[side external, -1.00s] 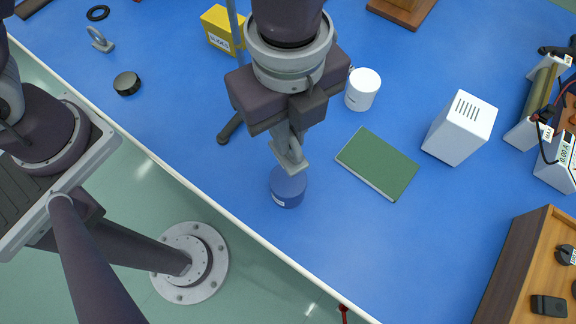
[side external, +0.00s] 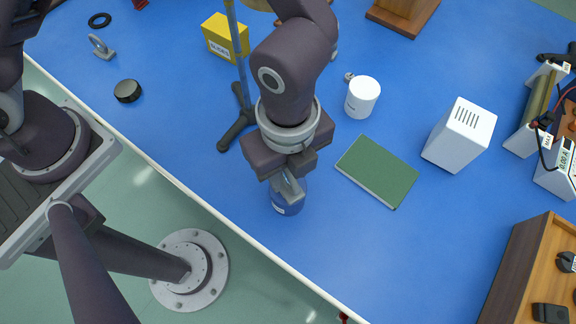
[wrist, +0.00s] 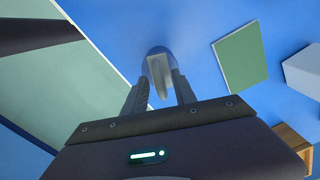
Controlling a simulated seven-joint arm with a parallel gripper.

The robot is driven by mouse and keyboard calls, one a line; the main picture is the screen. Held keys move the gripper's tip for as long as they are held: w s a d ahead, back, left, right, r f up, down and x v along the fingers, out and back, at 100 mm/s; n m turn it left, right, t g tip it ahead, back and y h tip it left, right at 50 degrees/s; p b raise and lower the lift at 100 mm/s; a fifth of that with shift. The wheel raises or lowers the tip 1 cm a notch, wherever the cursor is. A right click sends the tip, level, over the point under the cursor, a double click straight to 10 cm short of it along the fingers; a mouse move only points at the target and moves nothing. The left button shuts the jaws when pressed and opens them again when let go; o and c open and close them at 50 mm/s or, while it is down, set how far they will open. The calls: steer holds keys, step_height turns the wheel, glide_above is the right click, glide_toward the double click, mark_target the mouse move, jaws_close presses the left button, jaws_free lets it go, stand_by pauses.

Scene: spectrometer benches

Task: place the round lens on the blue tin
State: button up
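The blue tin (side external: 287,204) stands on the blue bench top with a white label on its side. My gripper (side external: 289,188) points down right over it and covers part of its top. In the wrist view, my two fingers (wrist: 160,80) stand apart with a pale grey piece (wrist: 158,74) between their tips. A rounded bluish outline shows just beyond it. I cannot make out the round lens for certain, nor tell whether the pale piece is part of it or is gripped. I cannot tell whether anything touches the tin.
A green book (side external: 377,171) lies right of the tin, with a white mug (side external: 362,97) behind it. A stand with a rod (side external: 239,110) is close behind my gripper at left. A white box (side external: 459,134) stands farther right. The bench edge is near in front.

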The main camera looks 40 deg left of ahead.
mark_target(288, 171)
step_height(288, 171, up, 12)
steer(key=shift+r, duration=0.2)
stand_by(0.4)
